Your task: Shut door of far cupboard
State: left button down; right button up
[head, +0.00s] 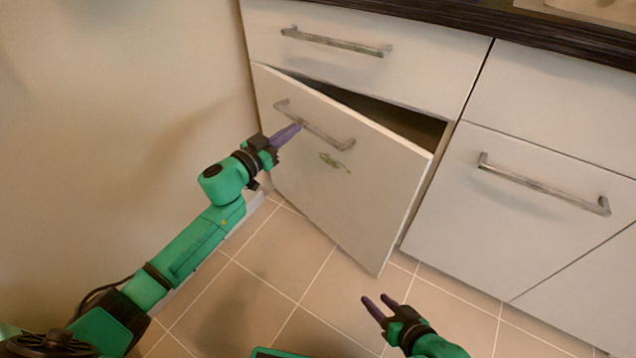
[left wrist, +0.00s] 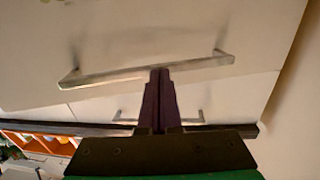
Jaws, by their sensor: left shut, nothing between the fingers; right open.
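The white cupboard door (head: 330,190) stands partly open in the head view, hinged at its left edge, with a dark gap along its top and right side. A metal bar handle (head: 325,134) runs across its upper part; the handle also shows in the left wrist view (left wrist: 110,76). My left gripper (head: 298,126) is shut and empty, its purple fingertips at the middle of this handle. I cannot tell whether they touch it.
A closed drawer (head: 420,60) with a handle sits above the door. A closed cabinet front (head: 520,220) with a handle is to the right. A beige wall (head: 120,100) is close on the left. Tiled floor (head: 280,255) lies clear in front of the door.

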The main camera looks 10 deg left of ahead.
dwell(0.3)
pick_arm(q)
jog(key=shift+w+d, duration=0.1)
jog(key=shift+w+d, duration=0.2)
jog(key=shift+w, duration=0.1)
jog(key=shift+w, duration=0.1)
